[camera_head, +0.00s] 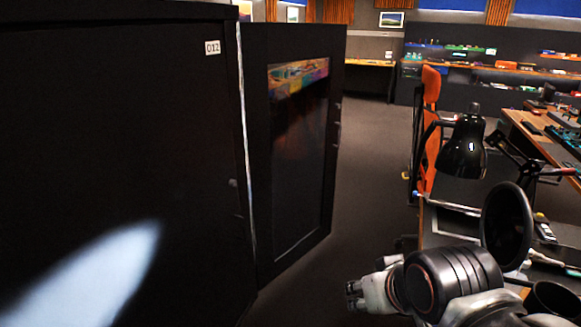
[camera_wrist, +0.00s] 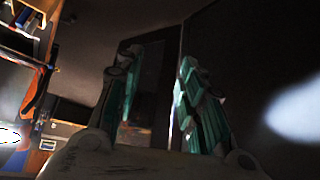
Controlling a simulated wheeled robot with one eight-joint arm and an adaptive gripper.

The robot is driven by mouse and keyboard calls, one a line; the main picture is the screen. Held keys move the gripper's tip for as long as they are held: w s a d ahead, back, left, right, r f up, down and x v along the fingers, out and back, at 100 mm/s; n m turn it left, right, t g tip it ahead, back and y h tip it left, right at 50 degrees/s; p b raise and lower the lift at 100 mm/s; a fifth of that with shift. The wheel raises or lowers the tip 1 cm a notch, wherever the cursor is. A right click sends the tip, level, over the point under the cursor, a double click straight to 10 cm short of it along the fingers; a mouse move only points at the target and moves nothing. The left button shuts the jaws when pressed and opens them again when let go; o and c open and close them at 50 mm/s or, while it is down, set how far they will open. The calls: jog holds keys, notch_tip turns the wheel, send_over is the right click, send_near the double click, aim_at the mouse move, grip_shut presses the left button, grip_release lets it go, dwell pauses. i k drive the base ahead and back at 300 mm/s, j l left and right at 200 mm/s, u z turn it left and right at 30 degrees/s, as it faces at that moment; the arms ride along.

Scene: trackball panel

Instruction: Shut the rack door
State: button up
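The dark rack (camera_head: 110,130) fills the left of the head view and carries a small label reading 012. Its door (camera_head: 262,150) stands open, swung outward, with a dark glass panel and a small handle (camera_head: 337,125) on the far edge. My gripper (camera_head: 354,294) is low in the head view, right of the door and apart from it. In the wrist view my gripper (camera_wrist: 156,62) has its two teal-padded fingers spread with nothing between them. The door (camera_wrist: 150,95) shows beyond the fingers, and the rack side (camera_wrist: 245,60) is at the right.
A desk (camera_head: 535,140) with a black lamp (camera_head: 466,145) and a round black disc-shaped object (camera_head: 506,225) stands close on the right. An orange chair (camera_head: 430,110) is beside it. Dark carpet (camera_head: 365,170) is clear between the door and the desk. Shelves (camera_head: 500,65) line the back.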

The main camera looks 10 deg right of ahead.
aim_at(301, 117)
jog(key=i+j+z, duration=0.1)
jog(key=i+j, duration=0.45)
jog(key=i+j+z, duration=0.1)
jog(key=i+z, duration=0.15)
jog(key=i, duration=1.15)
jog(key=i+l, duration=0.95)
jog(key=z, duration=0.1)
jog(key=i+j, duration=0.05)
